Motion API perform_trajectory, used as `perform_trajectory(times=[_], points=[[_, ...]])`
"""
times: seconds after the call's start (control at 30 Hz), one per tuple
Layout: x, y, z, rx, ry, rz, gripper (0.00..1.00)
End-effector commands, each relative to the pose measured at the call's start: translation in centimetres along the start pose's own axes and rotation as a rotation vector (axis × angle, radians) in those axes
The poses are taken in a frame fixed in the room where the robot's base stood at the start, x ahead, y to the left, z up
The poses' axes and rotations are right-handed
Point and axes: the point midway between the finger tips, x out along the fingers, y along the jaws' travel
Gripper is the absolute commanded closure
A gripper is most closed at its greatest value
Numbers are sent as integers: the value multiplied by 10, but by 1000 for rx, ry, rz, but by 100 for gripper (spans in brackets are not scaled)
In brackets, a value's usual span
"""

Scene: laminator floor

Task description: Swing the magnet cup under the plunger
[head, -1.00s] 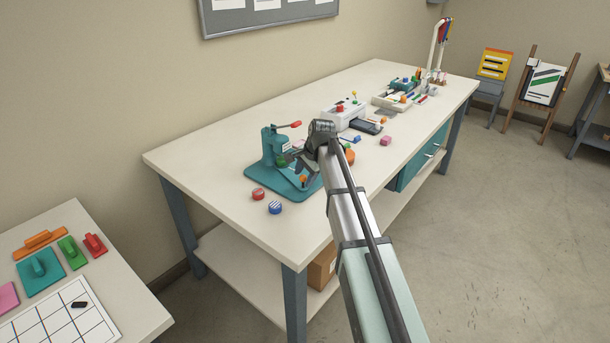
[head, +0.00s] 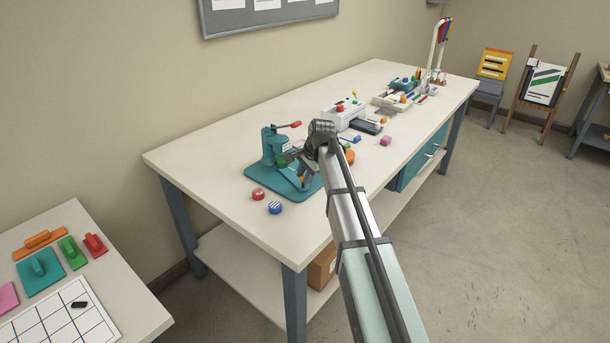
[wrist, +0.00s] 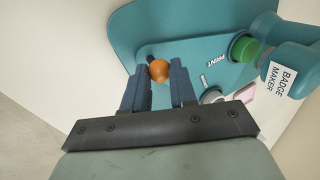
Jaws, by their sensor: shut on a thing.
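The teal badge maker press (head: 270,148) stands on the near part of the long table. Its green plunger (wrist: 245,48) shows at the upper right of the wrist view, above the teal base (wrist: 165,25) marked PRINT. My gripper (wrist: 160,76) is shut on a round orange knob (wrist: 159,70), which shows between its two blue-grey fingers; a short dark piece sits beside the knob. A grey round part, perhaps a cup (wrist: 211,96), is at the right finger's side, partly hidden. I cannot tell which cup is which. In the head view my gripper (head: 304,173) is over the base's right side.
A red badge roll (head: 258,194) and a blue one (head: 275,208) lie on the table in front of the base. A pink block (head: 386,141) and a white machine (head: 343,117) are farther along the table.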

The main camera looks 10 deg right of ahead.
Motion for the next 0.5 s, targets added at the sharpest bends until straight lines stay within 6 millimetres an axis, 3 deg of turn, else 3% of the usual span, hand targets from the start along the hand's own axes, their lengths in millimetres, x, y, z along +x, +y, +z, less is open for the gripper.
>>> perform_trajectory(times=[0.5], points=[[-1,2,-4,-42,-17,2,100]])
